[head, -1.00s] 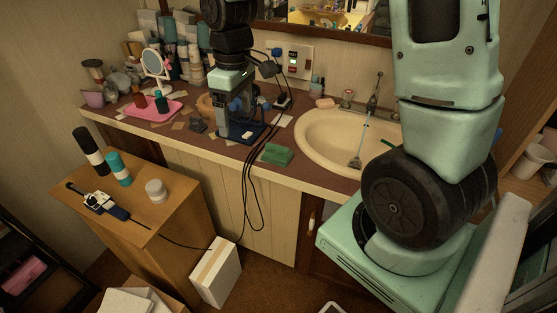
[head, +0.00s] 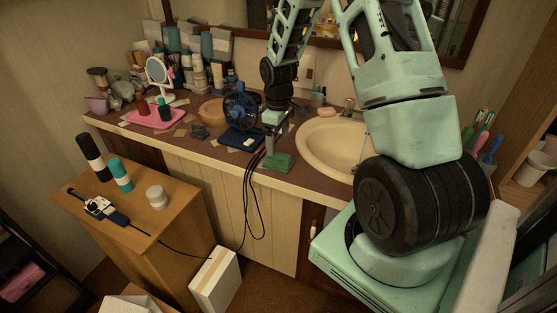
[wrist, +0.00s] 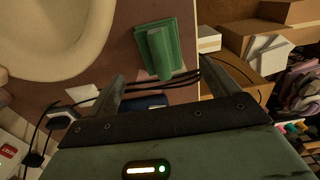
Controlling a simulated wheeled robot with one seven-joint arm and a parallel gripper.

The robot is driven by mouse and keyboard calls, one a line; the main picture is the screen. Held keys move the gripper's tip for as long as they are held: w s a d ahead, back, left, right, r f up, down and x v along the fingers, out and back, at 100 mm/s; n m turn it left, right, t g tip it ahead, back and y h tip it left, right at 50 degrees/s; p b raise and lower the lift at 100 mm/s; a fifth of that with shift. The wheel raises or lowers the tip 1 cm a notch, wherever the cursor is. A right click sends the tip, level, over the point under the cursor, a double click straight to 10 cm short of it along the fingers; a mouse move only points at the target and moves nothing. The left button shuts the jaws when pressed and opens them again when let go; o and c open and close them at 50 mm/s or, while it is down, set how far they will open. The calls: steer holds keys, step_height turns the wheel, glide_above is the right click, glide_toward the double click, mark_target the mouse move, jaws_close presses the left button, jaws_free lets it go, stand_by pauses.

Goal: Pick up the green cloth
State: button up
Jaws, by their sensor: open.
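The green cloth (head: 279,163) lies folded on the brown counter near its front edge, left of the sink. It also shows in the wrist view (wrist: 158,50), with a raised fold along its length. My gripper (head: 271,156) points down just above and behind the cloth in the head view, overlapping it there. In the wrist view my open gripper (wrist: 165,82) has a finger to each side, and the cloth lies ahead of the gap between them. Nothing is held. I cannot tell whether a fingertip touches the cloth.
The sink (head: 331,145) is right of the cloth. A blue fan (head: 239,107) stands behind left, and black cables (wrist: 185,80) run over the counter's edge close to my fingers. A pink tray (head: 154,117) and a wooden cabinet (head: 185,205) are further left.

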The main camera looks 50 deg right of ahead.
mark_target(279, 153)
steer(key=shift+s+f+p, duration=0.2)
steer(key=shift+f+p, duration=0.4)
steer(key=shift+f, duration=2.7)
steer(key=c, duration=1.1)
